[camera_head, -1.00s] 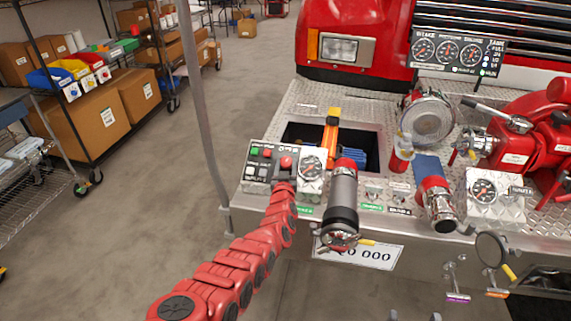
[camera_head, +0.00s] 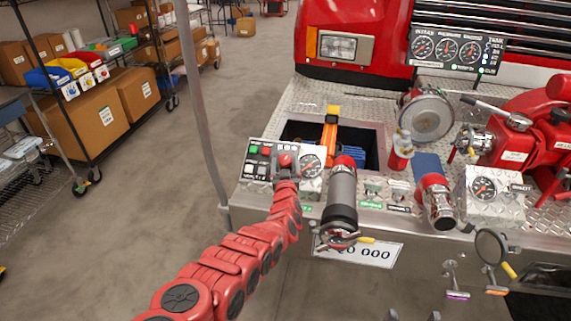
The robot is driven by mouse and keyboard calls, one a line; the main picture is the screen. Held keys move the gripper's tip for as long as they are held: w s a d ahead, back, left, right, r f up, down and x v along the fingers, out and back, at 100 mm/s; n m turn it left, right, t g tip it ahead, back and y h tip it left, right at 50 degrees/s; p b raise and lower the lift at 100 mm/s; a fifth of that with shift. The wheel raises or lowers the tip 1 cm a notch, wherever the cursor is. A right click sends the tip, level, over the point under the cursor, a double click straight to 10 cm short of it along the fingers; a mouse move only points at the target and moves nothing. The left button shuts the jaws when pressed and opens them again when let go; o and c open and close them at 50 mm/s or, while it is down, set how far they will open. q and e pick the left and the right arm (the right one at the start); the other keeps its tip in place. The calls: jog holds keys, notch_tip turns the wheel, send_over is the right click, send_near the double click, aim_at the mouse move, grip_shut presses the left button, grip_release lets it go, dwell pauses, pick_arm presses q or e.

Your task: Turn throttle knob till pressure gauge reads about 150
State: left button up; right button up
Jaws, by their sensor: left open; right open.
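The control panel (camera_head: 257,155) with green and dark buttons sits on the left end of the truck's bumper. A red knob (camera_head: 285,160) shows on its right part. The round pressure gauge (camera_head: 310,166) is just right of the knob; its reading is too small to tell. My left gripper (camera_head: 286,172) is at the end of the red arm, right at the knob. Its fingers are small and partly hidden by the wrist, so I cannot tell whether they touch the knob. My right gripper is not in view.
A grey cylinder nozzle (camera_head: 341,200) stands close to the right of the gauge. Behind the panel is an open recess with an orange part (camera_head: 331,135). A thin pole (camera_head: 200,110) rises left of the bumper. Open floor lies further left.

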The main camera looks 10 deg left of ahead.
pick_arm(q)
jog(key=shift+s+r+p, duration=0.15)
jog(key=shift+s+p, duration=0.15)
jog(key=shift+p, duration=0.2)
jog(key=shift+s+d+r+p, duration=0.1)
jog(key=shift+s+r+p, duration=0.1)
jog(key=shift+s+p, duration=0.8)
jog(key=s+d+p, duration=0.3)
jog(key=s+p, duration=0.1)
jog(key=s, duration=1)
jog(key=shift+s+f, duration=0.2)
jog(key=shift+s, duration=0.05)
jog(key=shift+d, duration=0.1)
